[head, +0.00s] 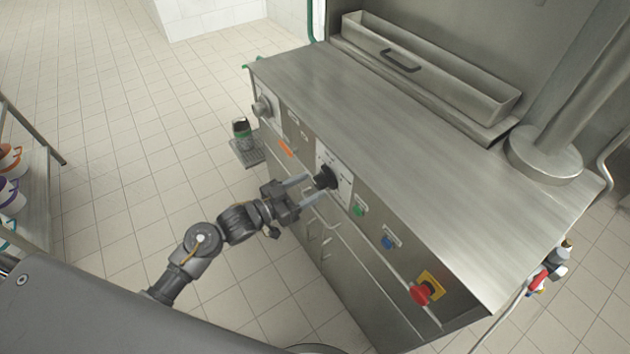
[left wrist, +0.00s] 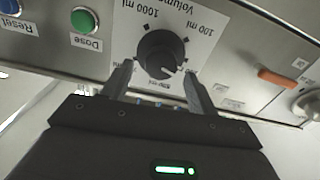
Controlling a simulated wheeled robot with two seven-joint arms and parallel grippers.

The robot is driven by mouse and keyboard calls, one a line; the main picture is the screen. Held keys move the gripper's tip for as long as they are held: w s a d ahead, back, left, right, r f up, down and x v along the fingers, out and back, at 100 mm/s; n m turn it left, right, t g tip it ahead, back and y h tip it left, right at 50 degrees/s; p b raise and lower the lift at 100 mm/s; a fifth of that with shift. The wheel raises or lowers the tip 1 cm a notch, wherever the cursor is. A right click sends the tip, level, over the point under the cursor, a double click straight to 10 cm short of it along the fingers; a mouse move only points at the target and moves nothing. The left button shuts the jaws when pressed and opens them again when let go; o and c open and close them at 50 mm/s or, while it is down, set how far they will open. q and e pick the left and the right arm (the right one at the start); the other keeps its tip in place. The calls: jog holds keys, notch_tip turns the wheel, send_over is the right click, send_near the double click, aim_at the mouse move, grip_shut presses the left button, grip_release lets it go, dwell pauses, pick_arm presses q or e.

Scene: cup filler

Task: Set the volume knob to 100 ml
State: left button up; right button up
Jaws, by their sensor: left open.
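The volume knob (head: 326,177) is black and round, on a white label plate on the machine's front. In the left wrist view the knob (left wrist: 158,50) shows upside down, with "1000 ml" and "100 ml" printed at its upper side. A white pointer mark on it faces down and slightly right, away from the "100 ml" print (left wrist: 207,27). My left gripper (head: 315,190) is open, one finger on each side of the knob. In the left wrist view the fingertips (left wrist: 159,68) flank its lower part; contact is not clear.
A green Dose button (left wrist: 84,20) and a blue Reset button (head: 388,242) sit beside the knob. A red emergency stop (head: 421,294) is farther along. An orange switch (head: 285,148) lies on the other side. A cup (head: 241,131) stands on a drip tray (head: 246,152).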

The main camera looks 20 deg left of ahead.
pick_arm(q)
jog(key=shift+x, duration=1.3)
jog(key=shift+c, duration=0.5)
jog(key=c, duration=0.9)
jog(key=shift+a+r+n+p, duration=0.1)
jog(key=shift+r+n+p, duration=0.1)
jog(key=shift+n+p, duration=0.95)
jog(key=n+p, duration=0.3)
jog(key=p, duration=0.1)
jog(key=n+p, duration=0.3)
jog(key=n, duration=0.1)
jog(key=shift+w+a+f, duration=0.1)
jog(key=shift+f, duration=0.05)
jog(key=shift+f+n+p, duration=0.15)
jog(key=shift+n+p, duration=0.55)
jog(key=shift+n, duration=0.65)
